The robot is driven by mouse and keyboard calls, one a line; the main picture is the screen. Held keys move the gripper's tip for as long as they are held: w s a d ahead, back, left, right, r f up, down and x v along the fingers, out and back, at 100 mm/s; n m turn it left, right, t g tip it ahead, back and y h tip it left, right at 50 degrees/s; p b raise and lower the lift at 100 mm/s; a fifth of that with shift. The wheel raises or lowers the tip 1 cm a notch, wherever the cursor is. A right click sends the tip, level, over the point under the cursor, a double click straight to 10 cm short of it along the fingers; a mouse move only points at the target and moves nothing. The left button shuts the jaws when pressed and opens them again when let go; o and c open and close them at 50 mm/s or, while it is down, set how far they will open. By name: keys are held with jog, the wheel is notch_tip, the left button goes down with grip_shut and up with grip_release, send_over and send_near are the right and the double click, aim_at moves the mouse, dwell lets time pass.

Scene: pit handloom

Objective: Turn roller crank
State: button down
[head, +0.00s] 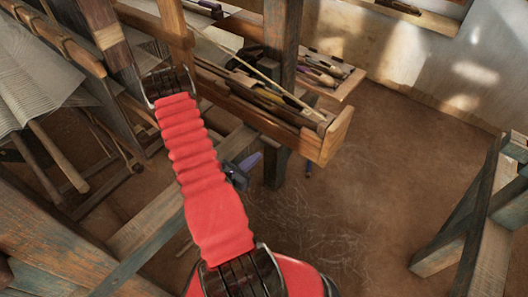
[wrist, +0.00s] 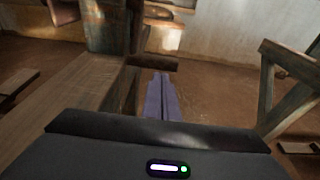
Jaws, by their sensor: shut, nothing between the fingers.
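My gripper (head: 254,157) is shut and empty beside the loom, at the end of my red-sleeved arm in the head view. In the wrist view its purple fingers (wrist: 160,78) lie together and point forward. A short dark horizontal bar (wrist: 154,63) shows just beyond the fingertips, beside a dark wooden post. I cannot tell whether this bar is part of the roller crank, or whether the fingers touch it. No crank is clearly recognisable in the head view, where my arm hides part of the loom.
A wooden tray (head: 320,141) with several tools extends from the loom post (head: 283,35). Pale cloth (head: 38,72) is on the loom at left. A wooden frame (head: 480,225) stands at right. Floor (head: 375,150) between is clear.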

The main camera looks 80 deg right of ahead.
jog(key=x, duration=0.6)
jog(key=shift+d, duration=0.1)
jog(key=shift+f, duration=0.15)
dwell(0.3)
jog(key=shift+d, duration=0.1)
jog(key=shift+f, duration=0.1)
